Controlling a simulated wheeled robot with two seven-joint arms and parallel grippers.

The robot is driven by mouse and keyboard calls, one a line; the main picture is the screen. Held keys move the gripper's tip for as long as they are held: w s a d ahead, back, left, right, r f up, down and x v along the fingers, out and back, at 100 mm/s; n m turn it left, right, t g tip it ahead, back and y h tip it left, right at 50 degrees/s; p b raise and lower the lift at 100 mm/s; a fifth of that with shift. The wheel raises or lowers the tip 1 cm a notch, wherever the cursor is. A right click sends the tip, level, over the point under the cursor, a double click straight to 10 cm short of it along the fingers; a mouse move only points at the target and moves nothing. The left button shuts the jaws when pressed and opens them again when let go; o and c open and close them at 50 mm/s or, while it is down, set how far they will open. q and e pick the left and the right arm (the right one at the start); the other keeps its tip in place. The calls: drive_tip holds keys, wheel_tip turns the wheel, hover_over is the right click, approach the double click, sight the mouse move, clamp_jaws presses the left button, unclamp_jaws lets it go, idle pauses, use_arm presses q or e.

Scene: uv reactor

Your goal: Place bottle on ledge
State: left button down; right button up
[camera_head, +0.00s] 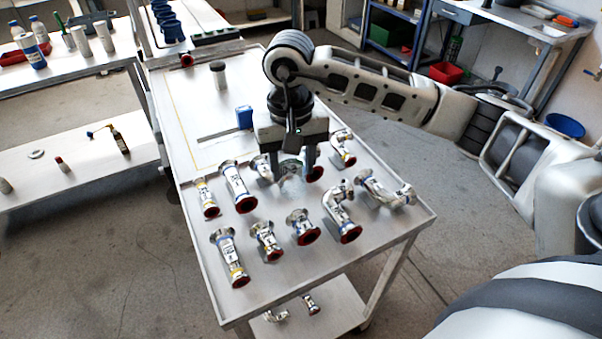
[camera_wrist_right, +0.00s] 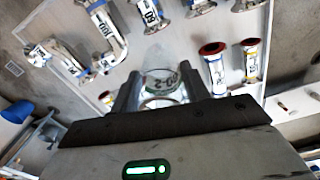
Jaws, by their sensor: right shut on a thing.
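My right gripper (camera_head: 291,168) is over the metal table, pointing down, shut on a clear glass bottle (camera_head: 292,187). In the right wrist view the bottle (camera_wrist_right: 162,80) sits between the two fingers (camera_wrist_right: 161,66) and bears a label with dark print. The fingers and wrist hide part of it in the head view. I cannot tell whether its bottom touches the table. No part is clearly recognisable as the ledge; the metal table has a raised rim (camera_head: 330,276). My left gripper is not in view.
Several metal pipe fittings with red ends, such as one (camera_head: 230,258), stand or lie closely around the gripper. A grey-lidded jar (camera_head: 219,75) and a blue object (camera_head: 244,117) are farther back. The table's back left is mostly clear. White shelves (camera_head: 80,160) stand at left.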

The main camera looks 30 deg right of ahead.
sight(299, 166)
drive_tip(key=shift+w+d+f, duration=0.2)
drive_tip(key=shift+d+f, duration=0.2)
drive_tip(key=shift+f, duration=0.1)
drive_tip(key=shift+w+d+f, duration=0.15)
drive_tip(key=shift+d+f, duration=0.25)
drive_tip(key=shift+f, duration=0.1)
drive_tip(key=shift+w+d+f, duration=0.1)
drive_tip(key=shift+d+f, duration=0.05)
drive_tip(key=shift+f, duration=0.05)
drive_tip(key=f, duration=0.1)
drive_tip(key=f+p, duration=0.1)
drive_tip(key=f, duration=0.1)
drive_tip(key=shift+w+d, duration=0.1)
drive_tip(key=shift+d, duration=0.2)
drive_tip(key=shift+f+p, duration=0.35)
drive_tip(key=shift+f, duration=0.3)
drive_tip(key=o, duration=1)
drive_tip(key=shift+b, duration=0.3)
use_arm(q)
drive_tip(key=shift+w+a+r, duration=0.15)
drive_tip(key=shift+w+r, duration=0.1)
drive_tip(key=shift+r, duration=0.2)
